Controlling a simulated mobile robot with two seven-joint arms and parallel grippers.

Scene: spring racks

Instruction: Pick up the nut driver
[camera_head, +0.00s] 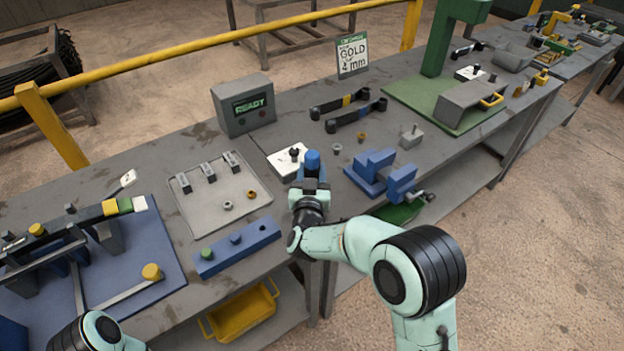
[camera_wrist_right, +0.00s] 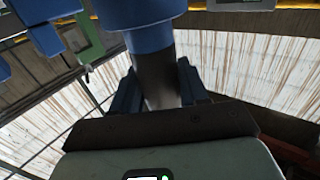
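The nut driver shows as a blue cylinder (camera_head: 312,160) just beyond my right gripper (camera_head: 310,189), over the front part of the bench. In the right wrist view its wide blue part (camera_wrist_right: 145,25) leads into a dark metal shaft (camera_wrist_right: 156,78). The blue fingers of my right gripper (camera_wrist_right: 158,85) lie against both sides of this shaft, so it appears shut on the nut driver. The driver's far end is hidden. Part of my left arm shows at the lower left of the head view, but its fingers are out of the picture.
A grey tray (camera_head: 218,200) holds small parts. A control box (camera_head: 243,104) reads READY.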

